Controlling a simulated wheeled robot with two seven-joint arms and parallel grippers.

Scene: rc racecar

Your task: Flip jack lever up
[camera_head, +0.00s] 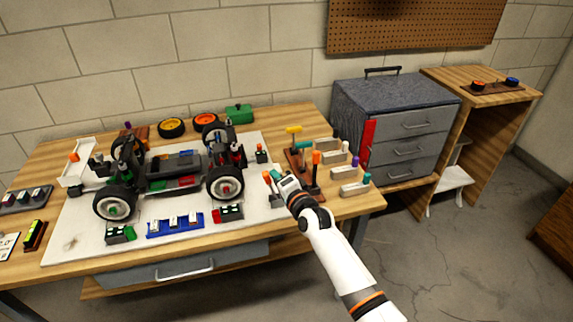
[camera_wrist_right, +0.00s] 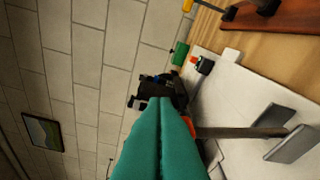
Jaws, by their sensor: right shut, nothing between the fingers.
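A small grey jack (camera_head: 277,200) stands at the right edge of the white mat, with an orange-tipped lever (camera_head: 267,174) that appears to point upward. In the right wrist view, the grey lever rod (camera_wrist_right: 240,132) runs from the grey jack plates (camera_wrist_right: 290,144) to an orange end partly hidden behind my fingers. My right gripper (camera_head: 276,177) has teal fingers, shut and empty, close beside the orange tip. Its fingers also show in the wrist view (camera_wrist_right: 160,125). I cannot tell whether they touch the lever. My left gripper is not in view.
The car chassis (camera_head: 170,168) stands on the white mat (camera_head: 75,240) to the left. A brown tool rack (camera_head: 294,163) and several grey blocks with coloured handles crowd the table to the right. A grey drawer cabinet (camera_head: 395,115) stands behind them.

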